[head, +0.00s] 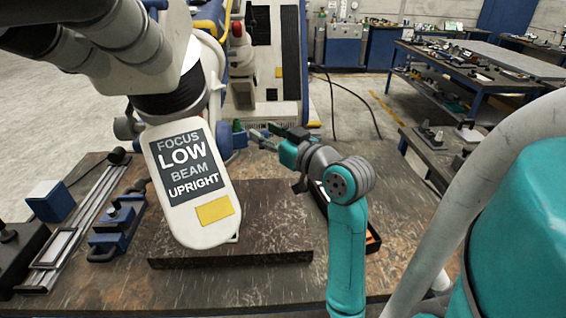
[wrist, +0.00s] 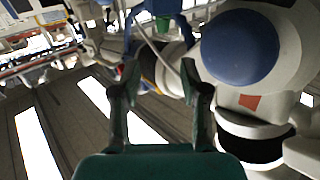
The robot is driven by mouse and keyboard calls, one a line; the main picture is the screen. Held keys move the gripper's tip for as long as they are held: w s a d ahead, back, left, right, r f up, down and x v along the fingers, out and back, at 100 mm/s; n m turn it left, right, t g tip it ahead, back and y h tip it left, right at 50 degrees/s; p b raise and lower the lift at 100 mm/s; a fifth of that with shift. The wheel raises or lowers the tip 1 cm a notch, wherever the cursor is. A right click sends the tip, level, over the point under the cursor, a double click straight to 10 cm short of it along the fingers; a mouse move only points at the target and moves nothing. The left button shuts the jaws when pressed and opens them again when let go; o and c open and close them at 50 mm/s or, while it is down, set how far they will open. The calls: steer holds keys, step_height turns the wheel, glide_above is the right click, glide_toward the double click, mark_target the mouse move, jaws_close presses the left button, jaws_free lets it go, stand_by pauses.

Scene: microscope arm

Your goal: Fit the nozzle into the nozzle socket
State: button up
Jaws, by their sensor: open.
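My gripper (head: 262,136) reaches left behind the white microscope head (head: 190,185), above the bench. In the wrist view its two dark fingers (wrist: 160,78) stand apart with nothing held between them. The head carries a label reading "FOCUS LOW BEAM UPRIGHT" and a yellow patch. In the wrist view a round blue cap (wrist: 242,47) on a white housing is close to the right of the fingers. A small green part (wrist: 158,10) shows beyond the fingertips; I cannot tell whether it is the nozzle. I cannot pick out the nozzle or its socket with certainty.
A dark plate (head: 270,225) lies on the bench under the head. A black tray with an orange edge (head: 373,240) stands behind my arm. Blue clamps (head: 115,228) and a rail (head: 85,215) are at left. The bench's right side is mostly clear.

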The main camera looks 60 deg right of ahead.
steer(key=s+a+f+m+g+y, duration=0.1)
steer(key=a+f, duration=0.8)
steer(key=f, duration=0.2)
steer(key=s+a+f+m, duration=0.1)
steer(key=a+f, duration=0.8)
steer(key=f, duration=0.3)
steer(key=s+a+f+n+y, duration=0.2)
steer(key=s+a+f, duration=0.4)
steer(key=s+a, duration=0.4)
steer(key=s+a+n+g+y, duration=0.1)
steer(key=s+a+n+y, duration=0.2)
steer(key=s, duration=1.1)
steer(key=a+f+n, duration=0.1)
steer(key=a, duration=0.2)
steer(key=shift+s, duration=0.15)
